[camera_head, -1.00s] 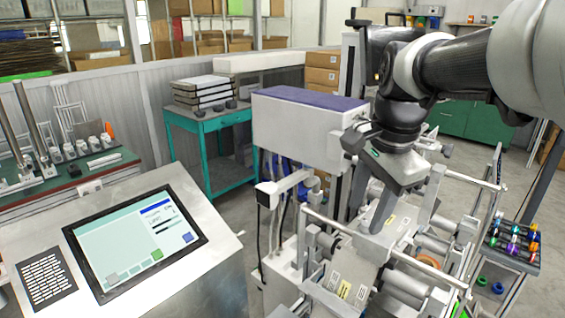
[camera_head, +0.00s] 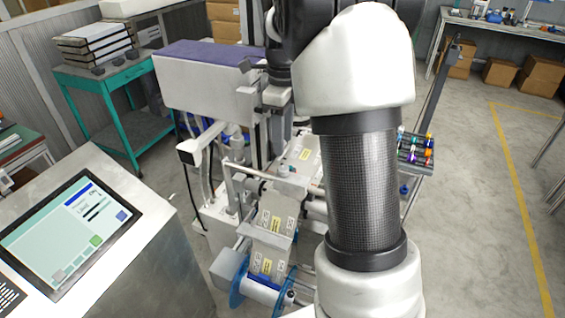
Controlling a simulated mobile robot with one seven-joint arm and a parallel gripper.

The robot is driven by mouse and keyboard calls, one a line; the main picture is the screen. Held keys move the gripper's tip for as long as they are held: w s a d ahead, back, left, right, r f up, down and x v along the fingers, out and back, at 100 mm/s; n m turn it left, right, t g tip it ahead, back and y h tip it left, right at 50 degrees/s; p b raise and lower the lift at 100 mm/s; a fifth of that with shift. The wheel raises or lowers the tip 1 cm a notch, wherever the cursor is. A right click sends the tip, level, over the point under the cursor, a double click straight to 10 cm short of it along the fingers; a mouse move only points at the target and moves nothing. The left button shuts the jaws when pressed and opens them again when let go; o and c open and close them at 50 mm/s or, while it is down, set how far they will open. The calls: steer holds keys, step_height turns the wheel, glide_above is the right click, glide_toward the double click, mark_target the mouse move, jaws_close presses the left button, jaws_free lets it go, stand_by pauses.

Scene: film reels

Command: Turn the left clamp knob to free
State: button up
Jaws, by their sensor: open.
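The film machine (camera_head: 285,195) stands in the middle, with silver rails and a film web bearing yellow labels. At its near end is a blue-flanged reel (camera_head: 238,292) with a white core and small dark parts at its right end. I cannot pick out the left clamp knob for certain; my arm hides the machine's right side. My gripper (camera_head: 272,118) points down over the machine's far part, beside the white cabinet with the purple top (camera_head: 205,52). It is open, its fingers are small and partly lost against the machine, and I see nothing held in it.
A tilted touchscreen console (camera_head: 75,235) stands at the left front. A teal cart (camera_head: 105,95) with stacked cases is behind it. A rack of coloured spools (camera_head: 416,150) stands right of my arm. Open floor with a yellow line lies at the right.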

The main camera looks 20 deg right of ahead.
mark_target(283, 168)
step_height(283, 168, down, 9)
steer(key=shift+r, duration=0.1)
stand_by(0.3)
steer(key=c, duration=1.1)
steer(key=shift+o, duration=0.2)
steer(key=n, duration=0.5)
steer(key=shift+n, duration=2.6)
